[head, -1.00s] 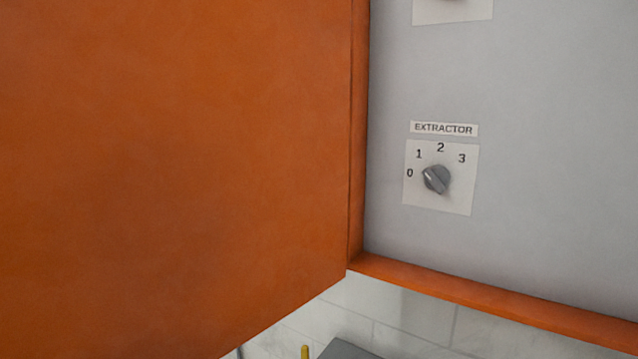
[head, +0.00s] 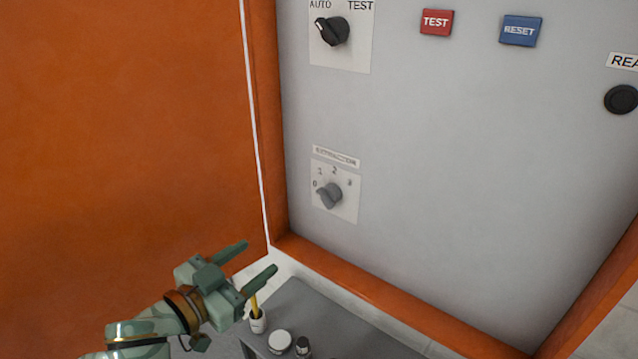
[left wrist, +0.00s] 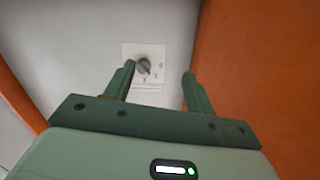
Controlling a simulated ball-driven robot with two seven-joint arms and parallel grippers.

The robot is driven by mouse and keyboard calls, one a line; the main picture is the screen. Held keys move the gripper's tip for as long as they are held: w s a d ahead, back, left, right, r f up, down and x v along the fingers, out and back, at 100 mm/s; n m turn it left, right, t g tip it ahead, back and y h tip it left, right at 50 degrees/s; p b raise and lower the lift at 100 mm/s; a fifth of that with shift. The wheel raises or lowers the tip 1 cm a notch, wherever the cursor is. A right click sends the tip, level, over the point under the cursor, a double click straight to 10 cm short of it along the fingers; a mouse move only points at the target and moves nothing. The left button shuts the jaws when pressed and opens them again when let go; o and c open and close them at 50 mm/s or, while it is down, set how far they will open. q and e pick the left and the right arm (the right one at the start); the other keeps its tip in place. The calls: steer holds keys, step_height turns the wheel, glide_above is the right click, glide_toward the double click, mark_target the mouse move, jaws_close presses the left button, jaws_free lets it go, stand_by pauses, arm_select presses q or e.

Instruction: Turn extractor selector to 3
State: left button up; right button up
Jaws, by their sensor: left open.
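The extractor selector (head: 329,195) is a grey knob on a white plate marked 0, 1, 2 and 3, low on the grey panel. Its handle seems to lie toward the 0 side; the exact mark is hard to tell. My left gripper (head: 260,256) is open and empty, below and left of the selector in the head view, apart from it. In the left wrist view the selector (left wrist: 143,66) appears upside down beyond the fingers, in the gap between them and nearer the left finger. My right gripper is not in view.
An orange door (head: 120,130) stands left of the panel, and an orange frame (head: 400,305) runs under it. An AUTO/TEST switch (head: 332,31), a red TEST button (head: 436,22) and a blue RESET button (head: 521,31) are above. Small containers (head: 280,341) stand on a grey surface below.

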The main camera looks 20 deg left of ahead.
arm_select(q)
step_height(320, 180, up, 6)
steer(key=s+d+h, duration=0.1)
steer(key=s+d, duration=0.1)
steer(key=b, duration=0.5)
glide_toward(322, 200)
steer(key=shift+m+h, duration=0.4)
steer(key=p+x, duration=0.1)
steer(key=x, duration=0.8)
steer(key=shift+w+f, duration=0.15)
steer(key=shift+w, duration=0.3)
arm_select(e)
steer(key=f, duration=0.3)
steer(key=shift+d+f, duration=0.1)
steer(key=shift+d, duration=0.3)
arm_select(q)
steer(key=c, duration=0.8)
